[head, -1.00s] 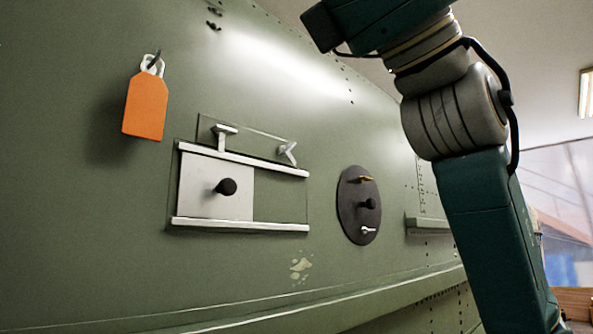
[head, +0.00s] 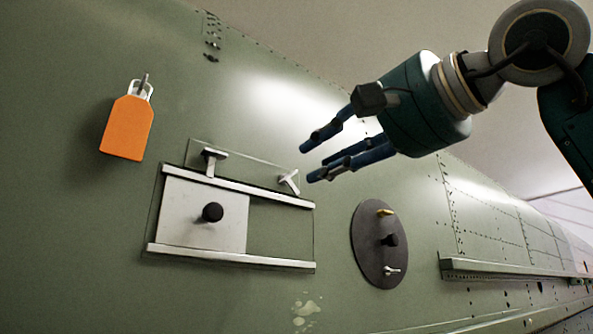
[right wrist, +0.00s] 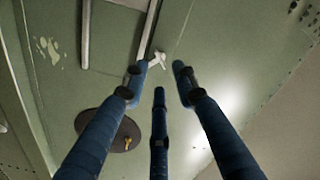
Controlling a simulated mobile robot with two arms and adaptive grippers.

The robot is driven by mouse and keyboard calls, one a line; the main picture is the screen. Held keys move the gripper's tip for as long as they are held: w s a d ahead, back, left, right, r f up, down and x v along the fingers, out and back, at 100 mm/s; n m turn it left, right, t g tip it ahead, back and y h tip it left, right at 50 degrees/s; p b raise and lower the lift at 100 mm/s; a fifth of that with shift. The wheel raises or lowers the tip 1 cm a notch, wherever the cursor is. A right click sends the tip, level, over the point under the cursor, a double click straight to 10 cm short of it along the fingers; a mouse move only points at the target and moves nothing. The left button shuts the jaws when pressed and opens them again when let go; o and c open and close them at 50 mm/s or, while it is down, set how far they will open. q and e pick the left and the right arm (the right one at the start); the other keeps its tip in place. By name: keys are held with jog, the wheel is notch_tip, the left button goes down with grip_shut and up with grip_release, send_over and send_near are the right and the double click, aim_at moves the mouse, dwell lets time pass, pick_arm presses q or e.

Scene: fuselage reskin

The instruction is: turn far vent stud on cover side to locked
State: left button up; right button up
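Two white T-shaped studs stand on the strip above the sliding-cover frame in the head view. The left stud (head: 210,160) has its bar roughly level; the right stud (head: 289,182) has its bar slanted. A round dark vent plate (head: 372,262) to the right carries a gold stud (head: 385,212), a black knob (head: 390,240) and a small white stud (head: 393,271). My right gripper (head: 306,165) is open and empty, fingertips close to the right T stud in the picture; contact is not visible. In the right wrist view that stud (right wrist: 161,60) appears between the spread fingers (right wrist: 158,80). My left gripper is out of view.
A pale sliding cover (head: 180,230) with a black knob (head: 212,212) sits at the left between two white rails (head: 230,258). An orange tag (head: 127,128) hangs at upper left. A ledge (head: 500,271) protrudes at right.

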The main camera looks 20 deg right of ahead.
aim_at(293, 184)
jog(key=x, duration=0.3)
jog(key=p+x, duration=0.1)
jog(key=x, duration=0.3)
jog(key=shift+d+f, duration=0.1)
jog(key=shift+d, duration=0.15)
jog(key=shift+d, duration=0.1)
grip_shut()
